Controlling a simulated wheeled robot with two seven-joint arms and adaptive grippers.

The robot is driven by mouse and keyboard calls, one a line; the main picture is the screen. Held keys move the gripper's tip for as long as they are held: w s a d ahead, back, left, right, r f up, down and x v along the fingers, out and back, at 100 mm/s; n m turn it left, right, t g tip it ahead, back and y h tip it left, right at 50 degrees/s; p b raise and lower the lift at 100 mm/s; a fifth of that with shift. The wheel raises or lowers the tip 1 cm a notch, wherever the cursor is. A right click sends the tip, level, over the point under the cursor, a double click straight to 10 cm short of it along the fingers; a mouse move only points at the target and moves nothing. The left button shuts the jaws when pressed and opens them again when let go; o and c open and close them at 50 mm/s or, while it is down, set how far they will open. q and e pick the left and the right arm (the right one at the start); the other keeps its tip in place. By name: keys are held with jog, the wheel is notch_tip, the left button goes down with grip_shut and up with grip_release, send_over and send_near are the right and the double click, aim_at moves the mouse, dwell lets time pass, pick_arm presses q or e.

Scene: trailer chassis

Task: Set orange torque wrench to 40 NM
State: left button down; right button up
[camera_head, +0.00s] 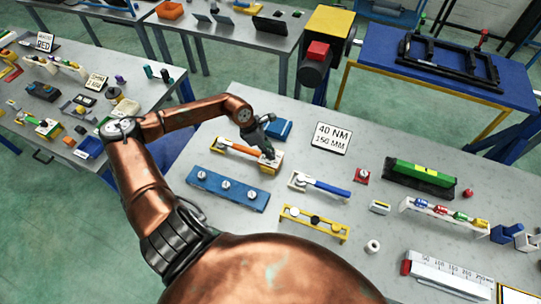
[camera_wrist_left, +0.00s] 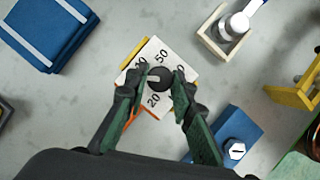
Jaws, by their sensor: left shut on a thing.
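The orange torque wrench (camera_head: 236,149) lies on the grey table in the head view. Its square white dial plate (camera_wrist_left: 172,52) shows in the left wrist view, with 50 and 20 readable and other numbers partly covered by my fingers. A round dark knob (camera_wrist_left: 162,82) sits at the plate's middle, with a pale pointer directed toward the left of the picture. My left gripper (camera_head: 266,150) is over the dial, its green-padded fingers shut on the knob. A white sign (camera_head: 332,138) reads 40 NM and 150 MM. My right gripper is not in view.
A blue block (camera_head: 279,129) lies behind the dial. A blue rack with round dials (camera_head: 227,188) is in front of the orange wrench. A blue-handled wrench (camera_head: 326,187) and a yellow rack (camera_head: 314,223) lie to the right. Bare table surrounds the sign.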

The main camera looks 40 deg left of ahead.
pick_arm(q)
jog(key=m+g+b, duration=0.1)
jog(key=m+b, duration=0.1)
jog(key=m+h+b, duration=0.1)
jog(key=m+b, duration=0.2)
jog(key=shift+w+a+f+g, duration=0.1)
jog(key=shift+w+f+g, duration=0.1)
jog(key=shift+g, duration=0.2)
jog(key=shift+r+m+b, duration=0.1)
jog(key=shift+m+b, duration=0.5)
jog(key=shift+b, duration=0.15)
jog(key=shift+g, duration=0.3)
jog(key=shift+r+m, duration=0.1)
jog(key=shift+m, duration=0.2)
jog(key=c, duration=1.7)
grip_release()
jog(key=shift+o, duration=0.2)
jog(key=v, duration=1.2)
